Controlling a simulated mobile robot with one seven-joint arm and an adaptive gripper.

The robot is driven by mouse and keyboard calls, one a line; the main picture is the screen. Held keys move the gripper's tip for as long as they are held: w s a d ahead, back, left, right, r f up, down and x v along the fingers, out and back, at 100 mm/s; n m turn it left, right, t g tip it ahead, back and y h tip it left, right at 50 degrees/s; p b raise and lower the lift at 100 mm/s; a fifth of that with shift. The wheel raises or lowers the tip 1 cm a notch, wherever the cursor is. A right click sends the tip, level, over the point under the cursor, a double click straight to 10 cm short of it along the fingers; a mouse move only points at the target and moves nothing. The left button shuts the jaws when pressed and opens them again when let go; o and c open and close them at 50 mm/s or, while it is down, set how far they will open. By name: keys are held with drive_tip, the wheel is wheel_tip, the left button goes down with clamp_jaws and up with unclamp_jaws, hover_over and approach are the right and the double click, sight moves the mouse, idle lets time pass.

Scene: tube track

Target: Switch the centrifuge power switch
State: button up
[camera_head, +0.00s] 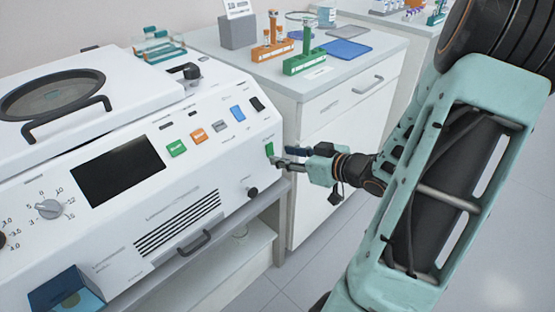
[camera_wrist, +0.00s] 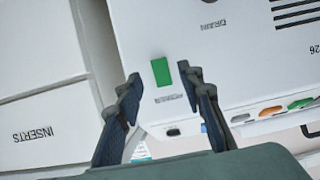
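The white centrifuge (camera_head: 105,215) fills the left of the head view. Its power switch (camera_head: 269,149) is a small green rocker near the right end of the front panel. In the wrist view the green switch (camera_wrist: 161,71) lies just beyond and between my fingertips, by an upside-down label that seems to read POWER. My gripper (camera_head: 281,158) is at the panel's right end, close to the switch. In the wrist view my gripper (camera_wrist: 161,82) is open, with nothing between its fingers. I cannot tell whether a fingertip touches the panel, nor the switch's position.
A dark screen (camera_head: 118,171), coloured buttons (camera_head: 198,136) and a black knob (camera_head: 252,192) are on the same panel. A white drawer cabinet (camera_head: 335,120) stands close on the right, bearing orange (camera_head: 272,50) and green (camera_head: 305,62) tube racks. The floor in front is clear.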

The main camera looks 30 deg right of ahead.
sight(271, 153)
drive_tip(key=shift+b+x, duration=0.4)
drive_tip(key=shift+x, duration=1.3)
